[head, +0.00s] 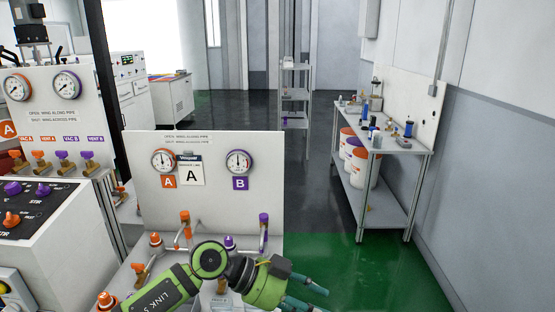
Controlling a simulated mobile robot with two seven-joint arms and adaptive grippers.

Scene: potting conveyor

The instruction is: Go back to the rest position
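My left arm comes in from the lower left, green with dark joints, and crosses in front of the white A/B gauge panel's base. My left gripper (320,300) is at the bottom centre, pointing right. Its two teal fingers are apart with nothing visible between them, over the green floor just right of the panel. The lower finger is partly cut by the picture's edge. My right gripper is not in view.
The white panel (215,208) has two gauges, an "A" tag (191,175) and orange and purple valves close behind my arm. A second gauge panel (85,108) stands left. A bench (385,139) with bottles stands right. Green floor (350,265) between is clear.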

